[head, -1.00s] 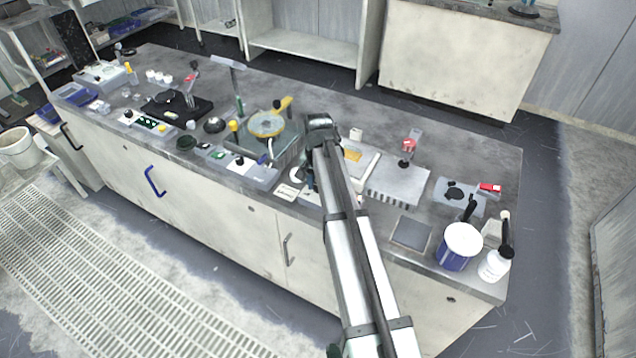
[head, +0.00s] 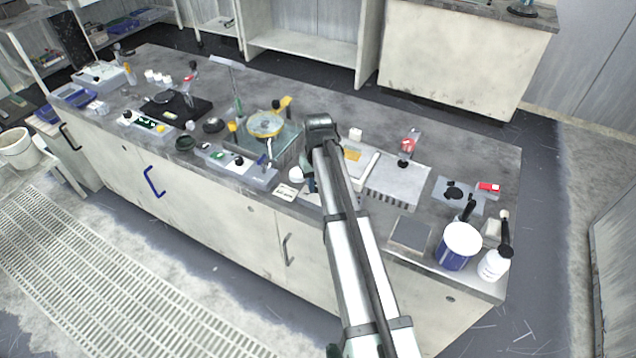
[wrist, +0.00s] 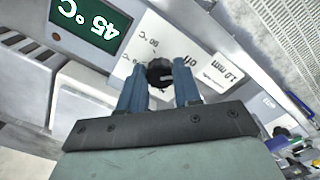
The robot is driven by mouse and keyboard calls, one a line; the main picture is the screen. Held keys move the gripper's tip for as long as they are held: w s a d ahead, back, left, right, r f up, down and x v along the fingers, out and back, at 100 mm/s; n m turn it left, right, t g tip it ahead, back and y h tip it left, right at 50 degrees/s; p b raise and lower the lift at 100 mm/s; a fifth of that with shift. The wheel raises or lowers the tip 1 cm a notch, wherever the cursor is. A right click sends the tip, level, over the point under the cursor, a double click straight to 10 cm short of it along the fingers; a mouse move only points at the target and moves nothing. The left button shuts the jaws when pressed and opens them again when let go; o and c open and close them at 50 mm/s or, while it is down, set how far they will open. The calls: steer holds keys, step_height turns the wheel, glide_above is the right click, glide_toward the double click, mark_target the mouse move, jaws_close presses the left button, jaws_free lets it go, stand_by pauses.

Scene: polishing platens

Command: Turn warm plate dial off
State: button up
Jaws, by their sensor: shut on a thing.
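The warm plate dial (wrist: 159,72) is a round black knob on a pale panel in the wrist view. Printed marks beside it read "off" and what looks like 90 °C. A green display (wrist: 85,22) on the same panel reads 45 °C. My gripper (wrist: 160,78) has its two blue fingers on either side of the dial and is shut on it. The dial's pointer is not clear. In the head view my arm covers the dial and the gripper; a pale slab unit (head: 360,160) shows just right of the arm's end.
A ribbed pale block unit (head: 398,185) with a red-topped post stands right of my arm. A blue-and-white tub (head: 459,247) and a white bottle (head: 494,265) stand at the bench's right end. A yellow-topped platen machine (head: 265,125) stands left of my arm.

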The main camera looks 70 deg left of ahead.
stand_by(0.4)
steer(key=o, duration=1.1)
steer(key=shift+c, duration=0.2)
step_height(320, 180, up, 14)
steer(key=shift+f, duration=0.15)
